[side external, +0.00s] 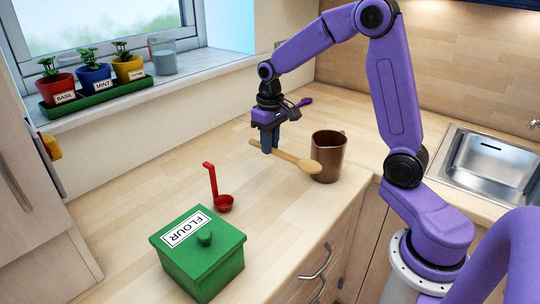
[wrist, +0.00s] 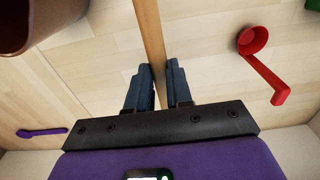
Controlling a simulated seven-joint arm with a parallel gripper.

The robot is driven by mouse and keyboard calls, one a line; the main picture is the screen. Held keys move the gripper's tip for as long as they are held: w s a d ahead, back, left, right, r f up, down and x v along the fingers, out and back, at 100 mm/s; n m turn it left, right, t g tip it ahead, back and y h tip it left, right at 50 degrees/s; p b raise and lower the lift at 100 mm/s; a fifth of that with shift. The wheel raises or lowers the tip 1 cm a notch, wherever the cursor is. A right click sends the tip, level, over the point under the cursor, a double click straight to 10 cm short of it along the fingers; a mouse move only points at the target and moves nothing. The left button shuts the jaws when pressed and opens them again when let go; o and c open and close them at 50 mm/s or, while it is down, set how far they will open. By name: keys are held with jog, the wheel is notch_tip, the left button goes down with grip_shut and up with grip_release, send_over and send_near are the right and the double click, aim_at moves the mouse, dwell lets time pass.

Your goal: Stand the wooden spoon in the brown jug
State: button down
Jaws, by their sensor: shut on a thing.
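The wooden spoon (side external: 296,159) is held by its handle in my gripper (side external: 269,143), with its bowl end pointing right, in front of the brown jug. It lies nearly level, tilted a little down toward the bowl. In the wrist view the spoon handle (wrist: 151,40) passes between the two fingers of my gripper (wrist: 160,75). The brown jug (side external: 327,153) stands upright on the worktop, right of my gripper. The jug's edge also shows at the upper left of the wrist view (wrist: 25,25). The spoon's bowl is outside the wrist view.
A red ladle (side external: 221,200) and a green flour box (side external: 200,255) stand at the front left. A purple utensil (side external: 303,102) lies behind my gripper; it also shows in the wrist view (wrist: 42,132). Potted herbs (side external: 95,80) line the windowsill. A sink (side external: 490,165) is at right.

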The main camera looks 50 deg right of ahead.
notch_tip(320, 180, up, 28)
jog(key=t, duration=0.4)
jog(key=s+d+n+t+y, duration=0.85)
jog(key=s+d+y, duration=0.4)
jog(key=d, duration=0.35)
notch_tip(320, 180, down, 20)
jog(key=shift+f, duration=0.15)
dwell(1.9)
jog(key=shift+a+n, duration=0.1)
jog(key=shift+n, duration=0.15)
